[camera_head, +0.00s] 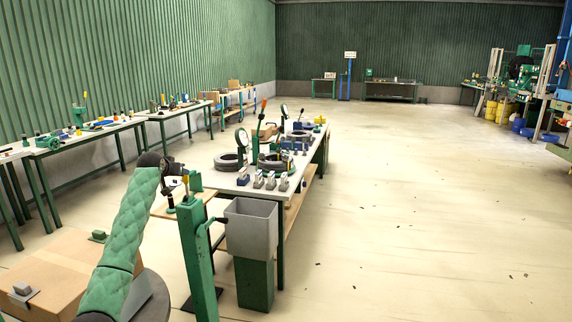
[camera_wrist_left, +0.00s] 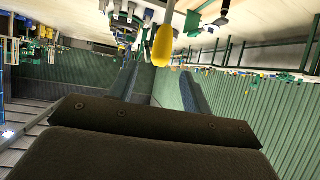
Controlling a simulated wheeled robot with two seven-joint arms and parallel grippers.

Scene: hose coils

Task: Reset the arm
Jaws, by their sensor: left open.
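My left arm (camera_head: 122,235), in a green padded sleeve, rises from the lower left of the head view. Its dark wrist end is raised beside the near left end of the workbench (camera_head: 222,183). In the left wrist view the left gripper (camera_wrist_left: 160,82) shows two fingers spread apart with nothing between them. A yellow thing hangs near the top of that view, beyond the fingers. Black hose coils (camera_head: 228,162) lie on the workbench, apart from the gripper. My right gripper is in neither view.
A grey bin (camera_head: 251,230) on a green stand and a green post (camera_head: 196,255) stand before the workbench. A cardboard box (camera_head: 62,270) is at the lower left. Side tables (camera_head: 95,132) line the green wall. The floor on the right is open.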

